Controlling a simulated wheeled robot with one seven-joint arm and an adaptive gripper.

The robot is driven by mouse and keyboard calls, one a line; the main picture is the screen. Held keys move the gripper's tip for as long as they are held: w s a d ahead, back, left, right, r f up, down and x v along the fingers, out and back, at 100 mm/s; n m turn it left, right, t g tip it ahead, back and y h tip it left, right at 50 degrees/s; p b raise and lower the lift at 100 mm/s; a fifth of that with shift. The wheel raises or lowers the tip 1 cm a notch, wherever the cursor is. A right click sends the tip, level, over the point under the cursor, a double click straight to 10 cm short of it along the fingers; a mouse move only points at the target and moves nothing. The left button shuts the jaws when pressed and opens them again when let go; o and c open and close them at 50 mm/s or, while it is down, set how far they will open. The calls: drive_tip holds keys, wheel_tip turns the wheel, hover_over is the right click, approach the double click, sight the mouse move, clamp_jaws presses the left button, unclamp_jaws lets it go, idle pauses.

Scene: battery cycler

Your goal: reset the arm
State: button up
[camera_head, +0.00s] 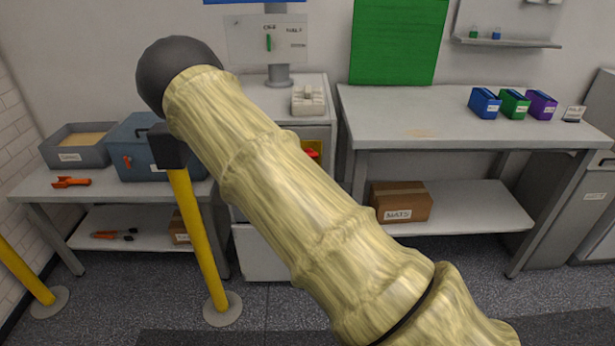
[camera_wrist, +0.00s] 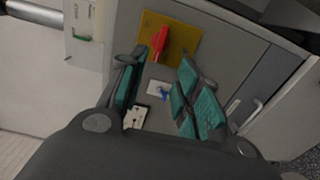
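My arm crosses the head view from the lower right to the upper left, in a pale wood-like covering with a dark rounded end. My gripper (camera_wrist: 164,62) shows in the wrist view, its two teal-padded fingers spread apart with nothing held between them. Beyond the fingers is a grey cabinet front with a yellow panel (camera_wrist: 186,38) and a red part (camera_wrist: 159,42) on it. I cannot make out the gripper's fingers in the head view.
A yellow post (camera_head: 198,240) stands in front of the left bench, close to my arm in the picture. A blue toolbox (camera_head: 130,165) and a grey tray (camera_head: 62,157) sit on that bench. The right bench (camera_head: 430,110) is mostly clear, with blue, green and purple bins (camera_head: 541,105).

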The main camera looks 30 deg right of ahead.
idle(0.5)
drive_tip(key=s+a+f+m+g+y+p, duration=0.1)
drive_tip(key=s+a+f+m+g+y, duration=0.25)
drive_tip(key=s+f, duration=0.7)
drive_tip(key=s+a+f+m+g+y+p, duration=0.1)
drive_tip(key=s+a+f+m+g+y, duration=0.3)
drive_tip(key=s+f, duration=0.6)
drive_tip(key=s+a+f+m+g+y+p, duration=0.1)
drive_tip(key=s+a+f+m+g, duration=0.1)
drive_tip(key=s+a, duration=0.5)
drive_tip(key=s+a+f+m+g+y, duration=0.1)
drive_tip(key=s+a+f+g, duration=0.3)
drive_tip(key=s, duration=1.2)
drive_tip(key=a+m+g, duration=0.1)
drive_tip(key=a, duration=0.2)
drive_tip(key=shift+a+f+m+g+p, duration=0.2)
drive_tip(key=shift+a+m+g+p, duration=0.05)
drive_tip(key=shift+m+g+p, duration=0.15)
drive_tip(key=shift+d, duration=0.15)
